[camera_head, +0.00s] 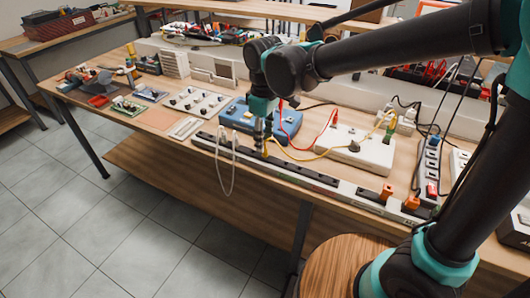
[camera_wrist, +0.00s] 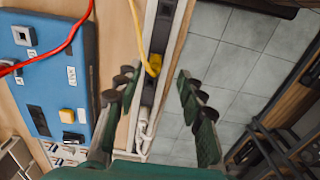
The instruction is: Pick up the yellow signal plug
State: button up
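The yellow signal plug (camera_wrist: 154,64) sits at the long dark-and-white socket strip along the bench's front edge, with a yellow cable (camera_wrist: 138,28) running from it. In the wrist view it lies between and just beyond my gripper's fingertips (camera_wrist: 157,85), which are spread apart with nothing between them. In the head view my gripper (camera_head: 260,134) points down over the strip (camera_head: 310,174), and the plug there is small and mostly hidden by the fingers. The yellow cable (camera_head: 302,158) crosses the bench to a white box. I cannot tell whether a finger touches the plug.
A blue box (camera_wrist: 40,70) with a red lead (camera_wrist: 45,55) lies close beside the left finger. The white box (camera_head: 345,146) stands to the right. A white cable (camera_head: 226,175) hangs off the front edge. A round wooden stool (camera_head: 335,268) stands before the bench; open floor is at left.

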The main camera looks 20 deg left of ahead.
aim_at(265, 153)
jog(key=f, duration=0.3)
jog(key=shift+w+f, duration=0.3)
jog(key=shift+w, duration=0.1)
jog(key=shift+f, duration=0.65)
grip_shut()
